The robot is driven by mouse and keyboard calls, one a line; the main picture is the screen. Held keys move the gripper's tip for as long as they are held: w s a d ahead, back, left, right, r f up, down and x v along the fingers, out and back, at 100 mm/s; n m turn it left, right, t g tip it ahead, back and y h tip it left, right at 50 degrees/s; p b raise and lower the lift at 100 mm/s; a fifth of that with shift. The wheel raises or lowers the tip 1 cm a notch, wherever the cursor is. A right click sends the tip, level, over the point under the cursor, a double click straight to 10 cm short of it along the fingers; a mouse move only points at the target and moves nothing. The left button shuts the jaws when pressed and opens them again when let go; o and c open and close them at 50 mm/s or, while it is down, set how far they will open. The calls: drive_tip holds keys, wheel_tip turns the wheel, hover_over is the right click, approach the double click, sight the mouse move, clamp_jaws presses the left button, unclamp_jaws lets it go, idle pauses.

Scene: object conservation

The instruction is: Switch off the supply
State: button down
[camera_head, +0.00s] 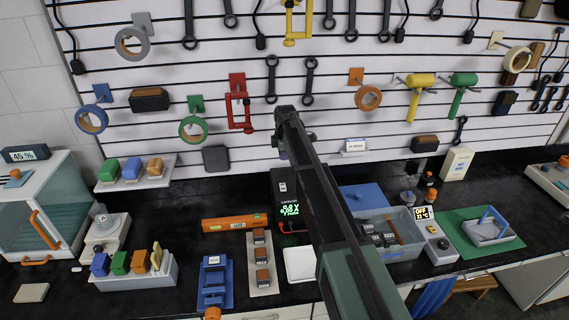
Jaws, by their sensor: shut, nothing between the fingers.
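The supply (287,198) is a black upright box on the dark bench, near the middle of the camera_head view. Its display (290,208) is lit with green digits that look like 0.0 V on top; a red lead shows by its lower front. My arm rises from the lower right and crosses in front of the supply's right side, hiding part of it. Its switch cannot be made out. My gripper cannot be made out; the far end of my arm is up in front of the tool wall.
An orange level (235,222), a rack of brown blocks (262,262) and a white plate (300,264) lie around the supply's front. A grey bin (405,247) stands to the right, beside a device reading OFF (436,240). Tools hang on the slatted wall (200,65).

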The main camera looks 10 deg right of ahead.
drive_tip(key=shift+f, duration=0.15)
drive_tip(key=b, duration=1.4)
approach(284, 184)
drive_tip(key=f, duration=0.7)
drive_tip(key=shift+w+a+f, duration=0.1)
drive_tip(key=shift+w+f, duration=0.15)
drive_tip(key=shift+w, duration=0.15)
